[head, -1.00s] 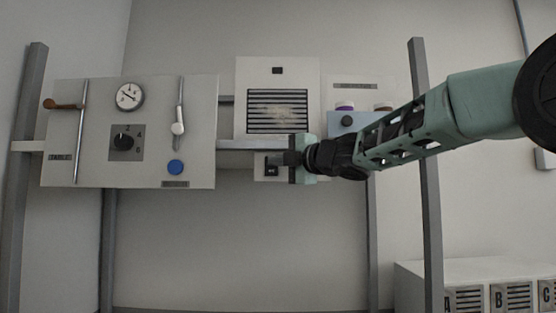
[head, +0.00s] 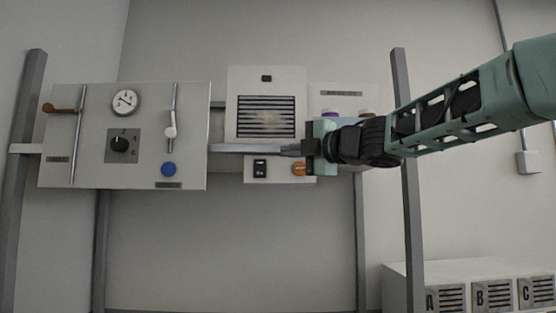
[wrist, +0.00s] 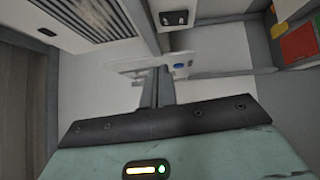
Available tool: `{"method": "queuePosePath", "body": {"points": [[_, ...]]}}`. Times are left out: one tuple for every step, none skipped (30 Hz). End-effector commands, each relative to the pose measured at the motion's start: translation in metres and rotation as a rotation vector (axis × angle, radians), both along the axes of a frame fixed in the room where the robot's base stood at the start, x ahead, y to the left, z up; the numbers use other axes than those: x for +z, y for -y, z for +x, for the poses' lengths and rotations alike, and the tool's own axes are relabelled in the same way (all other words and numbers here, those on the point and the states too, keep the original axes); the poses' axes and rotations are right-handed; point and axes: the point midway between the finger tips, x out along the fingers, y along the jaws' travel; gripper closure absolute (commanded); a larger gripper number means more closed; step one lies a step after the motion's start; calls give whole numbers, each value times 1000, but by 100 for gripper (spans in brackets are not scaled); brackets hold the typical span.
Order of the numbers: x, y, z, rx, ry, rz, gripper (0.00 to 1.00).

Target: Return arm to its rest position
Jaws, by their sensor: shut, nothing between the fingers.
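My gripper (head: 284,150) is in the middle of the head view, at the end of my green arm. It points left in front of the lower part of the white vented unit. Its fingers are shut and empty. In the wrist view the closed fingers (wrist: 157,87) point up the picture. Beside the fingers, just below the vent, are a black switch (head: 260,168) and an orange button (head: 299,168). The black switch also shows in the wrist view (wrist: 174,18). The gripper looks apart from the panel, though the exact gap cannot be told.
A grey control panel (head: 60,130) with a gauge, dial, levers and blue button (head: 168,169) hangs at left. The vented unit (head: 266,85) is in the centre. A grey post (head: 405,190) stands near my forearm. Lettered boxes (head: 455,272) sit lower right. Below the panels is open room.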

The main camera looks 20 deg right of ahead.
Motion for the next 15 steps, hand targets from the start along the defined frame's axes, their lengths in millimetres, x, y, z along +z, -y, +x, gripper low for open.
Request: {"method": "queuePosePath", "body": {"points": [[0,3,-6,-2,2,-1,100],[0,5,-8,-2,2,-1,100],[0,6,-10,-1,0,-1,100],[1,7,-12,-1,0,0,100],[1,7,-13,-1,0,0,100],[1,7,-14,0,0,0,100],[1,8,-15,0,0,0,100],[1,8,-15,0,0,0,100],[1,8,-15,0,0,-1,100],[1,8,-15,0,-1,0,100],[1,8,-15,0,-1,0,100],[1,8,-15,0,-1,0,100],[1,8,-15,0,-1,0,100],[1,8,-15,0,-1,0,100],[1,8,-15,0,-1,0,100]]}}
